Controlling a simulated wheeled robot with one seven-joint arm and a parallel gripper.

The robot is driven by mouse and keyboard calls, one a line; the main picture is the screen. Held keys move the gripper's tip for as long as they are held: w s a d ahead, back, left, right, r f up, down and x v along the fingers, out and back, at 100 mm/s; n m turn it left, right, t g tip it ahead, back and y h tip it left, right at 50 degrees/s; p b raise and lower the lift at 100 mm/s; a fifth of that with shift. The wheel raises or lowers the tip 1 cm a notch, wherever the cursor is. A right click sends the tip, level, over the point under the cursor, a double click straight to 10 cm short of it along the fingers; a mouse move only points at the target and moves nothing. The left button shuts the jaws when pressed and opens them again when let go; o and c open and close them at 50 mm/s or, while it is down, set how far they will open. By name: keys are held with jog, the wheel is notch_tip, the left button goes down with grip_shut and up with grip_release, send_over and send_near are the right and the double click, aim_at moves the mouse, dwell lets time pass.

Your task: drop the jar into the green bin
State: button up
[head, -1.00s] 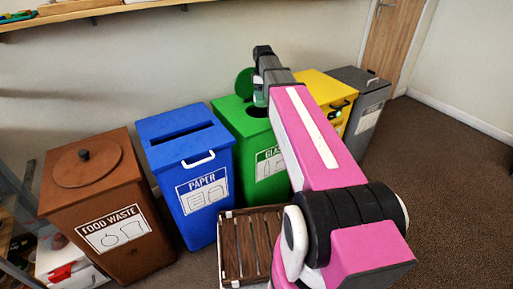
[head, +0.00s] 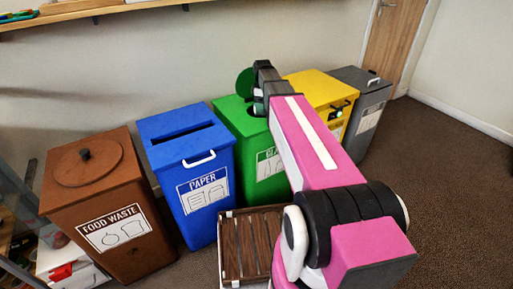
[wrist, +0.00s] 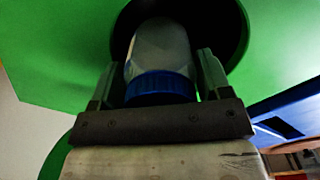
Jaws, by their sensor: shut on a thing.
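The green bin (head: 228,113) stands between the blue and yellow bins, with a glass label partly hidden by my arm. Its round green lid (head: 245,83) is tipped up behind the opening. In the wrist view, my gripper (wrist: 161,62) is shut on a clear or pale jar (wrist: 160,52) with a blue lid (wrist: 160,87). The jar's far end lies over the dark round opening in the green bin's top (wrist: 275,45). In the head view, my gripper (head: 258,107) is at that opening, mostly hidden behind my arm; the jar is hard to make out there.
A brown food waste bin (head: 75,205) and a blue paper bin (head: 180,150) stand to the left. A yellow bin (head: 310,88) and a grey bin (head: 370,95) stand to the right. A slatted wooden crate (head: 250,212) sits in front of the green bin.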

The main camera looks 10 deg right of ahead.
jog(key=o, duration=1.1)
jog(key=shift+r, duration=0.15)
notch_tip(320, 180, up, 10)
jog(key=shift+r, duration=0.25)
